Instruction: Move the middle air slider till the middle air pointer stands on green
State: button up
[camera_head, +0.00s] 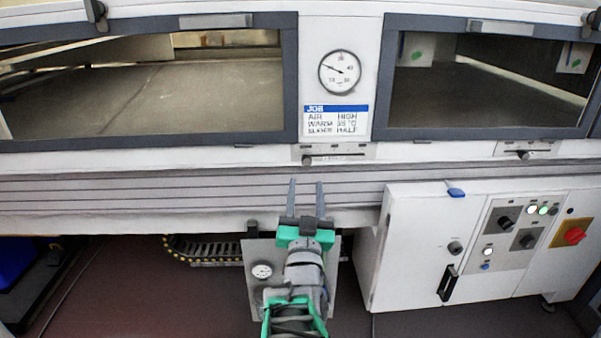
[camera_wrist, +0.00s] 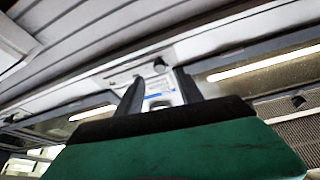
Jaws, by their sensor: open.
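The middle air slider appears to be the dark knob (camera_head: 307,160) at the left end of a pale slotted plate (camera_head: 345,152), below the job card. A knob (camera_wrist: 160,65) also shows between the fingers in the wrist view. Above it is a round dial (camera_head: 340,72) with its needle towards the upper left; I cannot tell whether this is the air pointer, and I see no green on it. My gripper (camera_head: 306,186) is open and empty, fingers upward, just below the knob in the picture. It shows in the wrist view (camera_wrist: 160,80) too; contact is not visible.
A second slider knob (camera_head: 522,154) sits to the right. Windows flank the dial. A ribbed band (camera_head: 120,190) runs below the sliders. A white control cabinet (camera_head: 425,240) with a red knob (camera_head: 574,236) stands at right.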

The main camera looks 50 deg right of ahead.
aim_at(307, 164)
jog(key=p+x, duration=0.3)
jog(key=x, duration=0.3)
jog(key=shift+d+r, duration=0.1)
jog(key=shift+r, duration=0.15)
jog(key=shift+w+d+r+p, duration=0.1)
jog(key=shift+w+d+p, duration=0.25)
jog(key=shift+d, duration=0.15)
grip_shut()
dwell(0.8)
